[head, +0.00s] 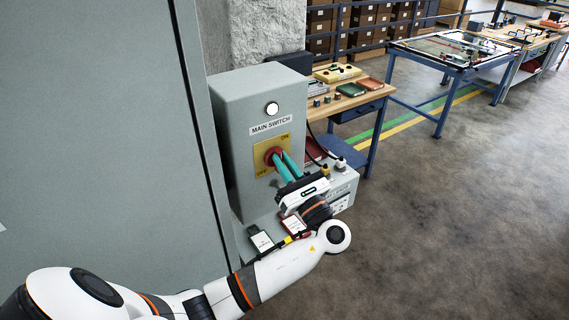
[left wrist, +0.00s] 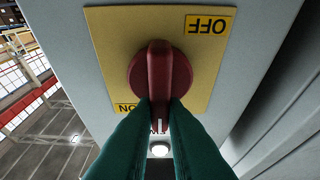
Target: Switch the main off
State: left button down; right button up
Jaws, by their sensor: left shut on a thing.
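The main switch is a red rotary knob (head: 272,155) on a yellow plate (head: 262,170), on the front of a grey cabinet (head: 235,140) labelled MAIN SWITCH. In the left wrist view the picture is upside down. There the knob (left wrist: 160,62) has its grip bar upright and a white mark at its lower end, beside the ON label (left wrist: 127,107). The OFF label (left wrist: 208,24) is at the upper right. My left gripper (head: 279,156) is shut on the knob, its green fingers at both sides of the bar's lower end. My right gripper is not in view.
A round white lamp (head: 272,108) sits above the switch label. Below the switch, a grey ledge carries a black tagged item (head: 261,240) and a red tagged item (head: 293,224). A large grey panel (head: 100,130) stands close on the left. Open floor (head: 440,220) lies to the right.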

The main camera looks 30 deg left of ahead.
pick_arm(q)
jog(key=shift+f, duration=0.1)
jog(key=n+g+b, duration=0.2)
jog(key=n+b, duration=0.3)
jog(key=n, duration=0.1)
jog(key=n+g+b, duration=0.3)
jog(key=n+b, duration=0.3)
jog(key=f+n+g+h+b, duration=0.1)
jog(key=n+g+b, duration=0.2)
jog(key=n+b, duration=0.3)
jog(key=shift+s+a, duration=0.1)
jog(key=shift+s, duration=0.2)
jog(key=shift+r+n+h+b, duration=0.1)
jog(key=shift+n+h+b, duration=0.8)
jog(key=shift+n+b, duration=1.05)
jog(key=shift+n, duration=0.35)
jog(key=c, duration=1.5)
grip_release()
jog(key=shift+r, duration=0.1)
jog(key=shift+o, duration=0.2)
